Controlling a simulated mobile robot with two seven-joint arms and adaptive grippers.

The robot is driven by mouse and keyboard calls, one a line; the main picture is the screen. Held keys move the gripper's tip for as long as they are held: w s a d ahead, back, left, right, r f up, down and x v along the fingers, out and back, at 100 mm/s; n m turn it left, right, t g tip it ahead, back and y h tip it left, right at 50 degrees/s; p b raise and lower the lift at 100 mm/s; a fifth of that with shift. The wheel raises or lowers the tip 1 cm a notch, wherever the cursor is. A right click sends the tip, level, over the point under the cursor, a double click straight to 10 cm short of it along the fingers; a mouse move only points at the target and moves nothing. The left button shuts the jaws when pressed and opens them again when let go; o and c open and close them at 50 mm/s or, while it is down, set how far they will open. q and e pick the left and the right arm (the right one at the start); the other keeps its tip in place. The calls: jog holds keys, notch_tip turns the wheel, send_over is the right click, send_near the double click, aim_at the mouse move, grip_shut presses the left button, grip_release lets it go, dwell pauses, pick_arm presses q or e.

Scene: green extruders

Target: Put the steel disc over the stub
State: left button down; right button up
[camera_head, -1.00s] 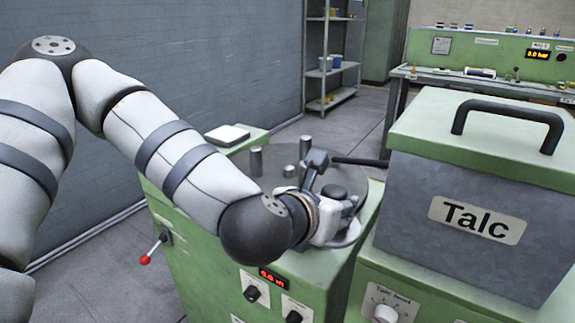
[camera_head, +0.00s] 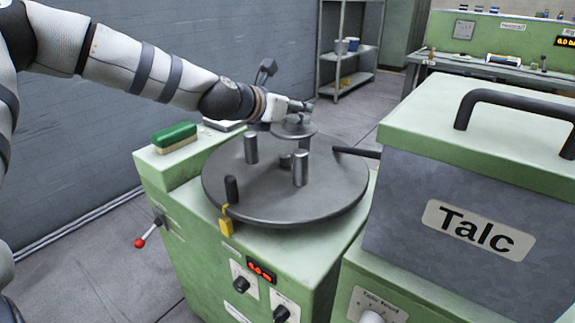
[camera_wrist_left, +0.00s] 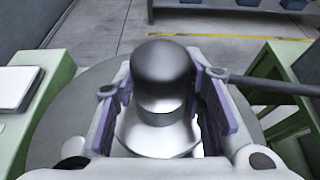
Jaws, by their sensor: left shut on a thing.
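My left gripper (camera_head: 302,107) is shut on the dark knob (camera_wrist_left: 162,75) of the steel disc (camera_head: 293,133). The gripper's purple pads flank the knob in the left wrist view, with the shiny disc below it. In the head view the disc is held level above the back part of the round grey plate (camera_head: 325,200). A short stub (camera_head: 286,160) stands near the plate's middle, in front of and below the disc. The exact gap between disc and plate is hard to tell. My right gripper is not in view.
Taller steel posts (camera_head: 251,149) (camera_head: 300,168) stand around the stub. A dark post (camera_head: 231,189) and a yellow tag (camera_head: 226,221) are at the plate's front left. A green brush (camera_head: 174,136) lies at left. The Talc box (camera_head: 470,190) rises close at right.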

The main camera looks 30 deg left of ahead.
pick_arm(q)
jog(key=shift+w+a+f, duration=0.1)
jog(key=shift+a+f, duration=0.1)
jog(key=shift+a, duration=0.45)
jog(key=shift+w+a+f, duration=0.1)
jog(key=shift+a+f, duration=0.05)
jog(key=shift+a, duration=0.45)
notch_tip(320, 180, down, 9)
jog(key=shift+r+b, duration=0.1)
jog(key=shift+b, duration=1)
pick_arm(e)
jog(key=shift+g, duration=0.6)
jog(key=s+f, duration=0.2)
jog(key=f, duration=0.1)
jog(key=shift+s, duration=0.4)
pick_arm(q)
jog(key=shift+f, duration=0.25)
jog(key=c, duration=1)
grip_release()
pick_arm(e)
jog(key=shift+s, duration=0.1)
